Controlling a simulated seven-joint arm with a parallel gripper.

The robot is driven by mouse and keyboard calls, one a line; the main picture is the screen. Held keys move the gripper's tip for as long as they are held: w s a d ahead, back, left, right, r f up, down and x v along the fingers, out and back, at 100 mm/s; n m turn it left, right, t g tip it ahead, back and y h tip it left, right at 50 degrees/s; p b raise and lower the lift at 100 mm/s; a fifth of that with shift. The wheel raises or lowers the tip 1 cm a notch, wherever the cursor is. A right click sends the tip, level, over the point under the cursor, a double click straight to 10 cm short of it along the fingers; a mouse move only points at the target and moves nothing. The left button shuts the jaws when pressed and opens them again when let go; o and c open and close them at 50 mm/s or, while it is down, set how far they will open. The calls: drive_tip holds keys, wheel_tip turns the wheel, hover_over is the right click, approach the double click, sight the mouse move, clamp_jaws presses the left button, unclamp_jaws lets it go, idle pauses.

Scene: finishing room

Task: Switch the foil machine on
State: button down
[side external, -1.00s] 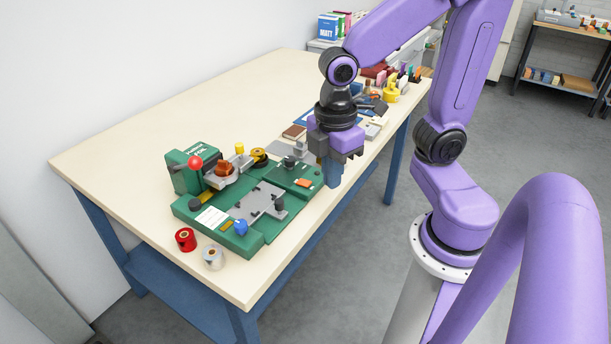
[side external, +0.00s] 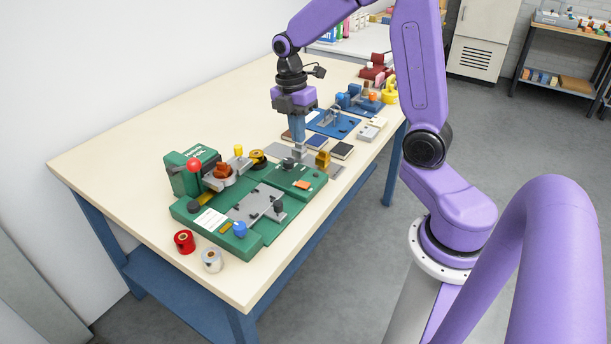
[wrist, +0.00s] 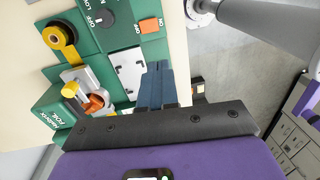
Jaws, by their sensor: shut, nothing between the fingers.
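The green foil machine (side external: 187,214) stands on the near end of the table. Its orange switch (side external: 303,184) is on the right-hand green panel, and a dark dial (side external: 288,163) sits near it. In the wrist view the orange switch (wrist: 150,25) lies near the top, with lettering including OFF beside it; the rocker's tilt is too small to read. The dial (wrist: 104,18) is left of it. My gripper (side external: 298,139) is shut and empty, its blue fingers pointing down beyond the machine's far right end. The fingers (wrist: 157,66) also show in the wrist view, apart from the switch.
A red-knobbed lever (side external: 195,165) rises on the machine's left. A red roll (side external: 185,241) and a silver roll (side external: 212,260) stand in front. The table's left side (side external: 150,140) is clear.

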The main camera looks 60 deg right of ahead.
sight(307, 185)
drive_tip(key=shift+w+d+f, duration=0.1)
drive_tip(key=shift+w+d, duration=0.05)
drive_tip(key=shift+d, duration=0.3)
drive_tip(key=shift+w+d+f, duration=0.1)
drive_tip(key=shift+w+d, duration=0.05)
drive_tip(key=shift+d, duration=0.3)
drive_tip(key=f, duration=0.4)
drive_tip(key=s+f, duration=0.1)
drive_tip(key=f, duration=0.8)
drive_tip(key=shift+s+f, duration=0.35)
drive_tip(key=shift+f, duration=0.05)
drive_tip(key=shift+s+f, duration=0.1)
drive_tip(key=shift+f, duration=0.1)
drive_tip(key=shift+w+r, duration=0.2)
drive_tip(key=shift+w, duration=0.7)
drive_tip(key=shift+r, duration=0.15)
